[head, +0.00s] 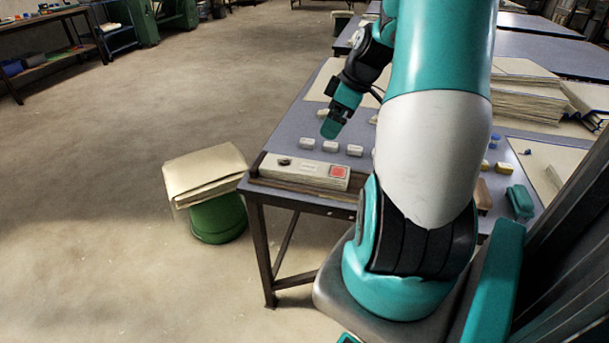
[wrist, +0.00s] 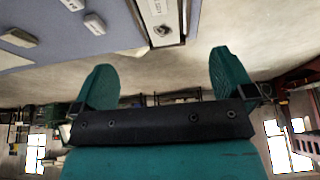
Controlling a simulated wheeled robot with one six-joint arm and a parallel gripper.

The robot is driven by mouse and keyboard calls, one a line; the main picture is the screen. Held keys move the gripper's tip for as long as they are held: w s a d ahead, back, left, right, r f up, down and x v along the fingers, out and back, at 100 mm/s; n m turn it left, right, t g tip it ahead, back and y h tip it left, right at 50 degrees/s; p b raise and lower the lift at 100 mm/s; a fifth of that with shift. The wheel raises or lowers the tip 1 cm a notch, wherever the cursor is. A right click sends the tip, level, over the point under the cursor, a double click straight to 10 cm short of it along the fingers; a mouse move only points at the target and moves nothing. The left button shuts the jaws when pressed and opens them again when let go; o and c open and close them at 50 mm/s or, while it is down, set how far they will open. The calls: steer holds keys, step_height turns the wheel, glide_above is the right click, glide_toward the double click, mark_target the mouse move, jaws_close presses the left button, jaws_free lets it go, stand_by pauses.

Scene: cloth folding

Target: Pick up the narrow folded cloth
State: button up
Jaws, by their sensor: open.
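No item is plainly a narrow folded cloth. A cream folded stack (head: 205,170), cloth or paper, lies on a green round stool or bin (head: 217,218) left of the table. A long narrow pale piece (head: 305,171) with a red square and a dark spot lies along the table's near left edge; its end also shows in the wrist view (wrist: 160,22). I cannot tell if it is cloth. My gripper (head: 333,128) is above the table, beyond the narrow piece. In the wrist view its two fingers (wrist: 166,75) are apart with nothing between them.
Several small white blocks (head: 330,147) sit on the grey table (head: 283,128) beyond the narrow piece. Thick pale stacks (head: 525,95) stand at the right. A teal object (head: 520,202) lies near the right front. The floor (head: 120,150) at left is open.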

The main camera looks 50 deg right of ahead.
glide_above(305, 166)
steer(key=s, duration=0.3)
steer(key=f, duration=0.7)
steer(key=f+b, duration=0.1)
steer(key=f, duration=0.2)
steer(key=shift+w+d+f, duration=0.15)
steer(key=shift+w+d, duration=0.05)
steer(key=shift+d, duration=0.15)
steer(key=shift+w+x, duration=0.2)
steer(key=shift+x, duration=2.55)
steer(key=shift+c, duration=0.5)
steer(key=c, duration=0.9)
